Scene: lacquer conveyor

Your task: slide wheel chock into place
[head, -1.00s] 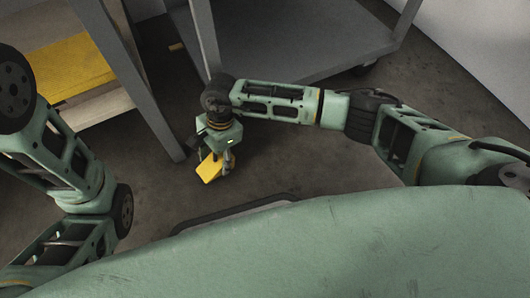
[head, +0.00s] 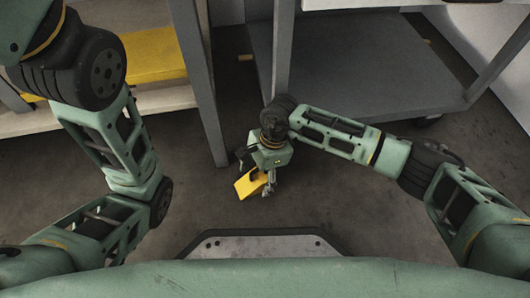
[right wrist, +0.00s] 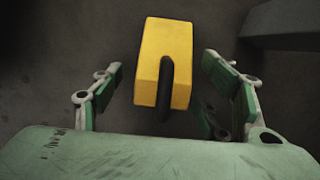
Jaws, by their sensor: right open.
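The yellow wheel chock (head: 249,184) lies on the dark floor, with a dark bar or handle on it. My right gripper (head: 268,183) is low over the floor, beside and partly over the chock in the head view. In the right wrist view the chock (right wrist: 166,55) sits between the spread fingers of my right gripper (right wrist: 162,75), with a gap on each side. The dark bar points toward the palm. My left arm shows at the left of the head view, but its gripper is out of the picture.
A grey wheeled cart (head: 350,75) stands beyond my right arm, with a caster (head: 427,121) at its right corner. A grey post (head: 199,80) and a bench with a yellow panel (head: 150,59) stand at the left.

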